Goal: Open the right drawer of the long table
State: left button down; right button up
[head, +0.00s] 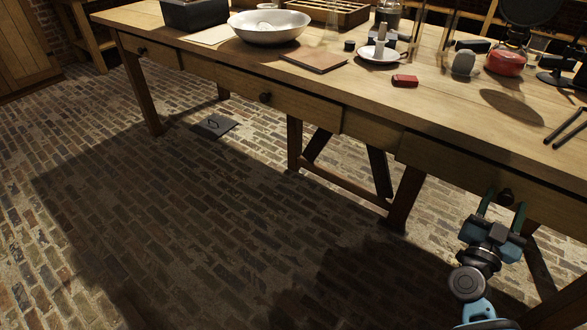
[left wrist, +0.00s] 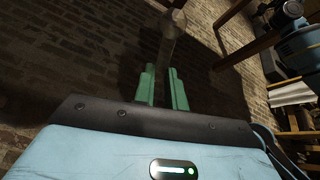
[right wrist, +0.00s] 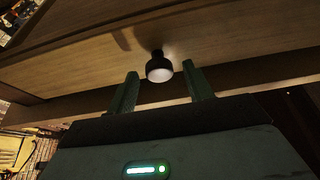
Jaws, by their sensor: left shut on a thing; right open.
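The long wooden table (head: 290,75) runs across the head view. Its right drawer (head: 440,160) has a dark round knob (head: 506,196) and looks shut. My right gripper (head: 503,208) is in front of this drawer, open. In the right wrist view its fingers (right wrist: 161,70) are on either side of the knob (right wrist: 159,69), with gaps to both sides. The drawer front (right wrist: 235,50) fills much of that view. My left gripper (left wrist: 163,72) is out of the head view. It is shut on a slim, see-through, tube-like thing (left wrist: 172,42), hard to make out against the floor.
The tabletop holds a white bowl (head: 269,27), a brown book (head: 314,60), a saucer (head: 378,54), a red block (head: 405,81) and a red vessel (head: 506,62). Table legs (head: 405,198) stand left of my right arm. The brick floor (head: 150,240) in front is largely clear.

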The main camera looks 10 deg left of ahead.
grip_shut()
pick_arm(q)
jog(key=shift+r, duration=0.1)
pick_arm(e)
jog(key=shift+s, duration=0.1)
